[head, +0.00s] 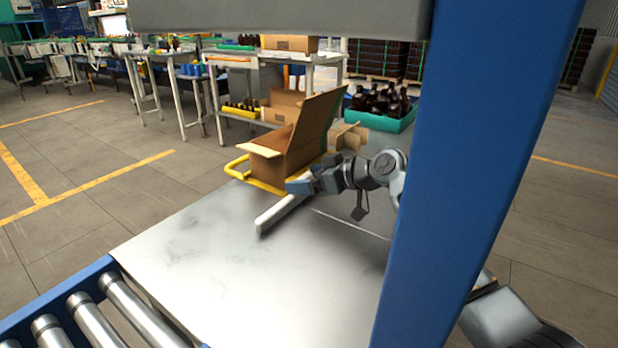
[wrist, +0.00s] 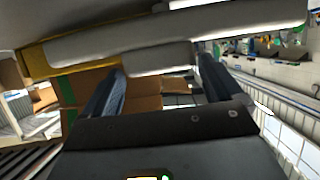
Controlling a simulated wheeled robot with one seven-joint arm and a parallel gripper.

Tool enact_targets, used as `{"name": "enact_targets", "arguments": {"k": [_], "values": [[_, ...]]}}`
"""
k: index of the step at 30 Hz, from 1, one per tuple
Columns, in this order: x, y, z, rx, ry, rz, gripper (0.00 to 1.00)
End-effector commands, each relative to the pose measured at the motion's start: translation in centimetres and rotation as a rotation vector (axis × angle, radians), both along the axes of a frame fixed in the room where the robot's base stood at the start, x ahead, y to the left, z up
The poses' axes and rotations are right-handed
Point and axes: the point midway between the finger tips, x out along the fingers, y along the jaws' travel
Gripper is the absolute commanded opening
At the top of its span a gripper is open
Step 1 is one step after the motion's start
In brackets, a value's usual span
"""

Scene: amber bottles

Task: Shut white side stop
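The white side stop (head: 282,212) is a pale bar at the far edge of the metal table (head: 215,265), beside an open cardboard box (head: 290,150). In the wrist view a long white bar (wrist: 120,40) crosses the top, with a shorter white piece below it. My gripper (head: 299,187) is at the bar's far end, close to the box. In the wrist view my gripper (wrist: 160,72) has its two fingers wide apart, with their tips close to the white piece. Whether they touch it I cannot tell.
A yellow frame (head: 236,167) surrounds the box. A blue post (head: 480,150) hides part of my arm and the table's right side. Rollers (head: 95,318) lie at the near left. A green crate of amber bottles (head: 380,120) stands behind. The table top is clear.

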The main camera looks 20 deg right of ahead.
Motion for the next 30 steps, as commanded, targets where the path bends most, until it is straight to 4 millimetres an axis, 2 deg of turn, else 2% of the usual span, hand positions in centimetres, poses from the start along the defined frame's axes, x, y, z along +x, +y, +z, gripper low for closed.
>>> {"name": "enact_targets", "arguments": {"k": [2, 19, 30], "values": [[-0.01, -0.01, -0.01, 0.0, 0.0, 0.0, 0.85], [-0.04, -0.01, -0.02, 0.001, 0.001, 0.0, 0.3], [-0.19, 0.28, 0.26, 0.001, 0.003, -0.067, 0.3]]}}
